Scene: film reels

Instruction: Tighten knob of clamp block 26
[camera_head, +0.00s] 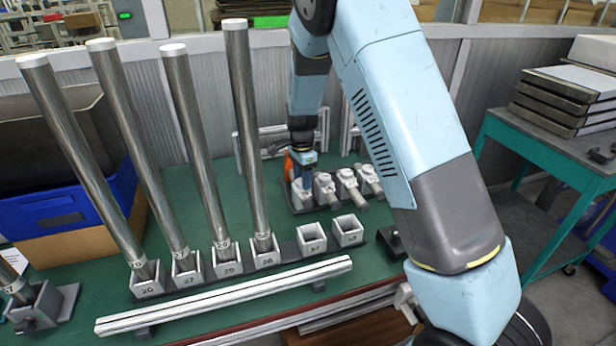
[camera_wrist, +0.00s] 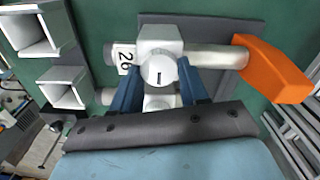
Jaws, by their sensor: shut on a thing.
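Clamp block 26 (camera_wrist: 160,36) is a grey block with a white "26" tag (camera_wrist: 124,60) in the wrist view. A grey tube sticks out of its right side, with a tilted orange piece (camera_wrist: 270,68) at the end. Its round pale knob (camera_wrist: 157,70) has a dark slot mark. My gripper (camera_wrist: 162,88) is shut on the knob, with a blue finger on each side; the exact contact is hard to see. In the head view, my gripper (camera_head: 304,180) points down at the left end of the clamp block row, and largely hides this block.
More clamp blocks (camera_head: 347,180) stand close on the right. Tall metal posts (camera_head: 188,140) stand in numbered sockets (camera_head: 228,258) on the left. Two sockets (camera_head: 312,238) in front are empty. A pale rail (camera_head: 230,292) lies along the front. Frames lean against the back wall.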

